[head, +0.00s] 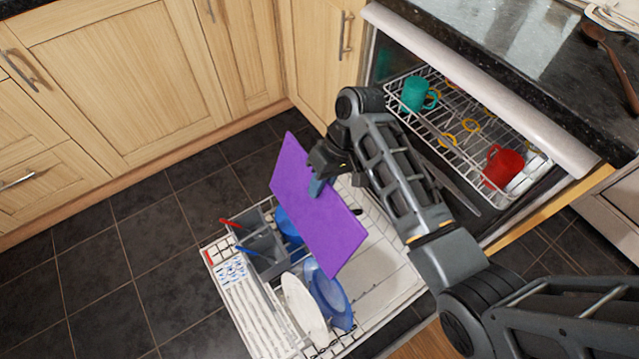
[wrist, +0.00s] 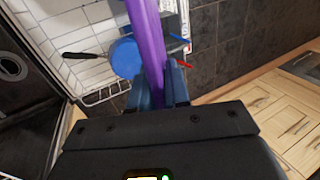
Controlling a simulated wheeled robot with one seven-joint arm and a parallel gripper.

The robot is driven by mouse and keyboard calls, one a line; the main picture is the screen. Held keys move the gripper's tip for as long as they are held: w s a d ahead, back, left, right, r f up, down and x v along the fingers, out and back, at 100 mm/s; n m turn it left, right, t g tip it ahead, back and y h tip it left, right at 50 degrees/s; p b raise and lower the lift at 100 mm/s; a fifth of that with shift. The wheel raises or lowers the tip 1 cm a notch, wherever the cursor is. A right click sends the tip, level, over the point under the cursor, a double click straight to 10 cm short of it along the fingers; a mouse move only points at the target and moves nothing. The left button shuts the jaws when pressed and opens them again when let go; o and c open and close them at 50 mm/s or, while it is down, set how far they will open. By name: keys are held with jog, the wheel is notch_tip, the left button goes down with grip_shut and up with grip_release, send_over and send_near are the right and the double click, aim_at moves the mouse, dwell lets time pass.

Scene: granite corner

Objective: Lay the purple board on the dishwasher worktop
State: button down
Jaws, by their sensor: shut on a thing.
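The purple board (head: 312,208) is held tilted above the pulled-out lower dishwasher rack in the head view. My gripper (head: 320,184) is shut on the board near its upper right edge. In the wrist view the board (wrist: 148,45) shows edge-on, pinched between the blue fingertips of my gripper (wrist: 158,88). The dishwasher worktop (head: 470,45) is the dark granite counter above the open dishwasher, at the upper right. The board is apart from it, lower and to its left.
The upper rack holds a teal mug (head: 414,94) and a red mug (head: 503,166). A wooden spoon (head: 594,34) lies on the worktop at right; its middle looks clear.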

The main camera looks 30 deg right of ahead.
jog(key=shift+y, duration=0.5)
jog(key=shift+y, duration=0.3)
